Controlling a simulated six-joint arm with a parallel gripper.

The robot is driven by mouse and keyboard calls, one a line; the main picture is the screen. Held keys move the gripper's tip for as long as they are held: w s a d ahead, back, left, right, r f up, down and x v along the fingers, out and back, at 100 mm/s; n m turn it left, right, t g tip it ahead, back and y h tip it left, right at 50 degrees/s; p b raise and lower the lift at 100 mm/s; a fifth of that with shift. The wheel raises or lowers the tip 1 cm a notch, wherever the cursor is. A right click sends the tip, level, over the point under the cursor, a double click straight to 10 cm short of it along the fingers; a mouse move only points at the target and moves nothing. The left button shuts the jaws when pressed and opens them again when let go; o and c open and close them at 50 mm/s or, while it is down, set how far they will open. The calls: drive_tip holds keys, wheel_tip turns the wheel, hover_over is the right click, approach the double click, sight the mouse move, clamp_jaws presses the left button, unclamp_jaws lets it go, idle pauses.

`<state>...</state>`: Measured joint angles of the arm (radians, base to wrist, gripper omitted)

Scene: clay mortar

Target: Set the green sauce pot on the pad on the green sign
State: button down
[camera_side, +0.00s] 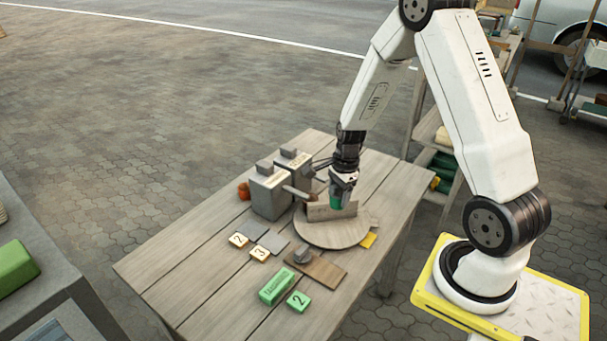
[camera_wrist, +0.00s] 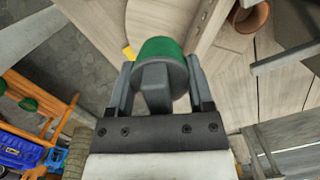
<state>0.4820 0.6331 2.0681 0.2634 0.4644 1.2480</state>
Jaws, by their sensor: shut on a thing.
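My gripper (camera_side: 343,184) is shut on the green sauce pot (camera_side: 336,201). It holds the pot over the round wooden disc, beside an upright wooden panel (camera_side: 318,212). In the wrist view, the pot (camera_wrist: 160,48) sits between the two fingers, its green side showing and a grey part facing the camera. I cannot tell whether the pot touches the disc. A green sign marked 2 (camera_side: 298,301) lies near the table's front edge. A green slab (camera_side: 276,284) with pale markings lies beside it; I cannot tell whether this is the pad.
Two grey lidded boxes (camera_side: 268,196) stand left of the round disc (camera_side: 330,238). Pale signs marked 2 (camera_side: 238,240) and 3 (camera_side: 259,253) lie by flat grey pads (camera_side: 271,243). A brown board (camera_side: 328,272) with a grey knob and a yellow block (camera_side: 368,240) are nearby.

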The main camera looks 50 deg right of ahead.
drive_tip(key=w+a, duration=0.3)
drive_tip(key=a, duration=0.3)
drive_tip(key=w+a+r, duration=0.1)
drive_tip(key=w+a, duration=0.2)
drive_tip(key=a, duration=0.4)
drive_tip(key=shift+w+r, duration=0.3)
drive_tip(key=shift+w, duration=0.1)
drive_tip(key=shift+w, duration=0.1)
drive_tip(key=w+f, duration=0.2)
drive_tip(key=w, duration=0.2)
drive_tip(key=w+f, duration=0.3)
drive_tip(key=w, duration=0.1)
drive_tip(key=w+f, duration=0.3)
drive_tip(key=w, duration=0.1)
drive_tip(key=shift+d, duration=0.35)
drive_tip(key=shift+w+f, duration=0.7)
drive_tip(key=shift+f, duration=0.05)
drive_tip(key=shift+w+f, duration=0.1)
